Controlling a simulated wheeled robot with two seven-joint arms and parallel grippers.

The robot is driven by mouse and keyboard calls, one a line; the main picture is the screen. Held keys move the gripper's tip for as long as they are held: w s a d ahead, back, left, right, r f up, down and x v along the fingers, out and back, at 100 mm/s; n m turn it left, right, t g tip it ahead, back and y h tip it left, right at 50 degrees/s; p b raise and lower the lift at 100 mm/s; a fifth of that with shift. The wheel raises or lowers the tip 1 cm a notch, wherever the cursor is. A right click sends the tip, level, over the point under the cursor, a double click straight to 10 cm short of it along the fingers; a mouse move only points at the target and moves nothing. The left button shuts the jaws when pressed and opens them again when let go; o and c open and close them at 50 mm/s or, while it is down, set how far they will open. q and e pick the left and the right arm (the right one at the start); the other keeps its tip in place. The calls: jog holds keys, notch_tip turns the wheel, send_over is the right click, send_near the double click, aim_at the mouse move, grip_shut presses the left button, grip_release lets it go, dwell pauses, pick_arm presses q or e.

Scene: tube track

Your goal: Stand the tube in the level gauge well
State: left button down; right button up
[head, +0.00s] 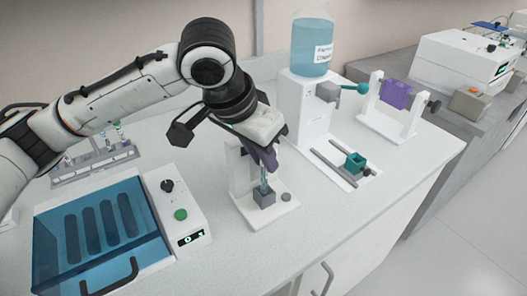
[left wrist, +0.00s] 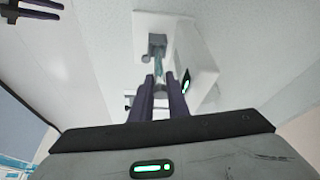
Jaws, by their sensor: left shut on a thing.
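The level gauge is a white stand with a grey well block (head: 264,200) on its base. The block also shows in the left wrist view (left wrist: 157,40). My left gripper (head: 266,165) is above the block with its purple fingers pointing down, shut on the slim teal tube (head: 264,181). The tube hangs roughly upright below the fingertips (left wrist: 160,82). Its lower end is at the block's top; I cannot tell whether it is inside the opening. The tube's upper part is hidden by the fingers. My right gripper (left wrist: 38,10) shows only at the wrist view's corner, fingers apart and empty.
A blue-lidded bath (head: 100,240) with a control panel stands at the left front. A tube rack (head: 95,165) is behind it. A dispenser with a blue bottle (head: 312,48) and a teal-holder slide (head: 355,163) stand right of the gauge. The counter front is clear.

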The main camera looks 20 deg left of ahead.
pick_arm(q)
jog(key=shift+f, duration=0.35)
dwell(0.3)
jog(key=shift+f, duration=0.5)
jog(key=c, duration=1.6)
grip_release()
jog(key=shift+a, duration=0.1)
jog(key=shift+r, duration=0.1)
